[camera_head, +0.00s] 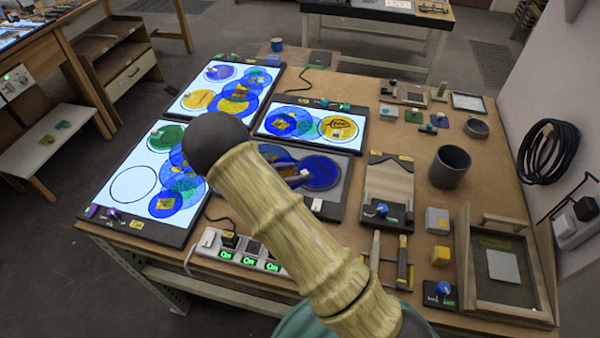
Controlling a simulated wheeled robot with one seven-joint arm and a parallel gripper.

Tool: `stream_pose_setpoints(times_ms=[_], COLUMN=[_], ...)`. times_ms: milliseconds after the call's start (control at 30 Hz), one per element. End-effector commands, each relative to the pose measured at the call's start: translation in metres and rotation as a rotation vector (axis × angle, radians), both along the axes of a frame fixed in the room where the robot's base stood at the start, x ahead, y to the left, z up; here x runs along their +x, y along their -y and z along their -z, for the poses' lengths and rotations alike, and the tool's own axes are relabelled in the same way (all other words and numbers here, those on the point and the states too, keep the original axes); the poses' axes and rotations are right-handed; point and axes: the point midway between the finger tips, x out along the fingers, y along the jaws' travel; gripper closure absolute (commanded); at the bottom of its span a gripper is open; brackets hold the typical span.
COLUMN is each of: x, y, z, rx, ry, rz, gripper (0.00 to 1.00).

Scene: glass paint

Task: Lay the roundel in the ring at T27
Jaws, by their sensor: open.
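An empty black-outlined ring (134,184) shows on the lit white panel (124,205) at the left. Coloured glass roundels lie on the panels. A yellow one (338,128) is on the lit panel behind. The labels are too small to read, so I cannot tell which ring is T27. My arm crosses the centre and my gripper does not show.
A power strip (240,255) with green lights lies at the front edge. A dark cup (450,167), wooden stands and a wooden tray frame (510,262) occupy the right side. Small blocks and tools stand among them. Bare brown board (390,140) shows between the panels and the cup.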

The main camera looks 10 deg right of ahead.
Motion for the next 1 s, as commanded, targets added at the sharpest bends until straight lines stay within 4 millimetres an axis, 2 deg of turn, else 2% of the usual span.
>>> stream_pose_setpoints(times_ms=[200, 400, 1000], x=[-0.015, -0.025, -0.028], y=[-0.039, -0.062, -0.066], z=[-0.016, -0.027, -0.030], rx=[0.002, 0.002, 0.000], ry=[0.004, 0.002, 0.000], rz=[-0.002, 0.000, 0.001], gripper=[0.58, 0.58, 0.58])
